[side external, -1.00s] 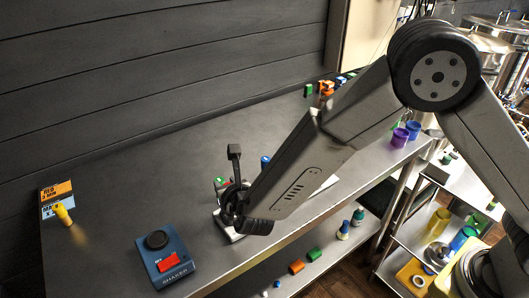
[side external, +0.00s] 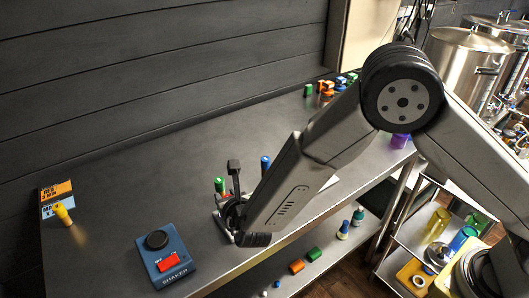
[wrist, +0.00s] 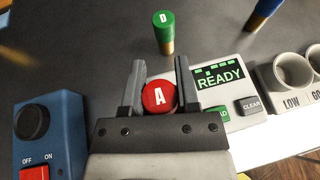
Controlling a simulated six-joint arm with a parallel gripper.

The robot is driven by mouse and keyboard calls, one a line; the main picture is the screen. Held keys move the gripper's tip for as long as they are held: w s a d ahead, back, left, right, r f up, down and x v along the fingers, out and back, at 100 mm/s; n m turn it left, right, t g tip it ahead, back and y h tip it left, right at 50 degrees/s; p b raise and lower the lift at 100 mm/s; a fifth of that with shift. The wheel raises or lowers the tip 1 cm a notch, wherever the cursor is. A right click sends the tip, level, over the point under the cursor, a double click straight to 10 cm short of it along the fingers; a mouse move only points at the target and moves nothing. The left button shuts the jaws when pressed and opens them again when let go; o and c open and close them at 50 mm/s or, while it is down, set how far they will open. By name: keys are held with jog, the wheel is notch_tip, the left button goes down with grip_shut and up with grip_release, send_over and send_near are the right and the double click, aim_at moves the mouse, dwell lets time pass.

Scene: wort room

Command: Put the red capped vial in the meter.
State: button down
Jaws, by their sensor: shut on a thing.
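The meter (wrist: 218,92) is a pale box just right of the fingers, with a screen reading READY. My gripper partly covers the meter, and I cannot tell whether the vial is seated in it. In the side view my gripper (side external: 233,190) is low over the meter (side external: 222,228), which is mostly hidden.
A green capped vial (wrist: 165,32), marked D, stands just beyond the fingers. A blue vial (side external: 265,164) stands farther right. Grey cups (wrist: 294,72) sit right of the meter. The blue shaker (side external: 163,256) is at the left. The table's back left is largely clear.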

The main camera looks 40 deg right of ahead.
jog(key=shift+f, duration=0.15)
jog(key=shift+c, duration=1.7)
grip_release()
jog(key=shift+r, duration=0.2)
jog(key=shift+r, duration=0.2)
jog(key=v, duration=1.2)
